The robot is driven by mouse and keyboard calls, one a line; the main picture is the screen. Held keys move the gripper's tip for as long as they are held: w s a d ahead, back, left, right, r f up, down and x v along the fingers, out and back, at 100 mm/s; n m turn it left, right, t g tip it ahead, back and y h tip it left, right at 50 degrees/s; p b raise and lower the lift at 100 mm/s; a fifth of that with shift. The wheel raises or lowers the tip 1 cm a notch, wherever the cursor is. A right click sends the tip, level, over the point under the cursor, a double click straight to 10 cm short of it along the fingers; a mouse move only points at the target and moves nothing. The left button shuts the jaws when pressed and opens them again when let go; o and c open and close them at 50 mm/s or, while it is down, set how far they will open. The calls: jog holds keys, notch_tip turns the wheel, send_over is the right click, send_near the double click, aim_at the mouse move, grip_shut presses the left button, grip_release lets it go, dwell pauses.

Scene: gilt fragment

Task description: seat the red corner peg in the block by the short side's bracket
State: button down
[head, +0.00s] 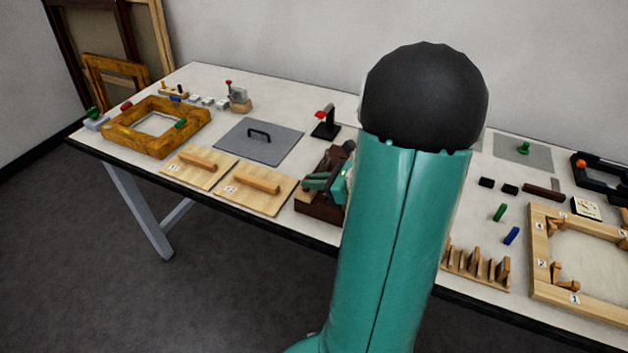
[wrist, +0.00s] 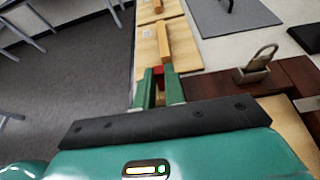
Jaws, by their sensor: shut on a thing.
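My gripper (wrist: 158,84) shows in the wrist view with its two green fingers closed around a small red piece (wrist: 158,70), which I take for the red corner peg. Something brownish shows just below the red between the fingers. In the head view my gripper (head: 318,182) is partly hidden behind my arm, over a dark brown wooden fixture (head: 318,208); the held piece cannot be made out there. The wrist view shows a metal bracket (wrist: 258,64) on dark wood to the right of the fingers. I cannot tell which block is the one by the short side's bracket.
Two wooden boards with handles, a grey plate (head: 265,155) and a black stand (head: 325,127) lie between. A pale wooden frame (head: 541,245) lies right. My arm hides the table's middle.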

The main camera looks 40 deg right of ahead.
jog(key=shift+f, duration=0.1)
jog(key=c, duration=1.5)
grip_release()
jog(key=shift+s+d+r, duration=0.15)
jog(key=shift+s+r, duration=0.1)
jog(key=shift+r, duration=0.05)
jog(key=v, duration=1.1)
jog(key=shift+s+r, duration=0.1)
jog(key=shift+s, duration=0.1)
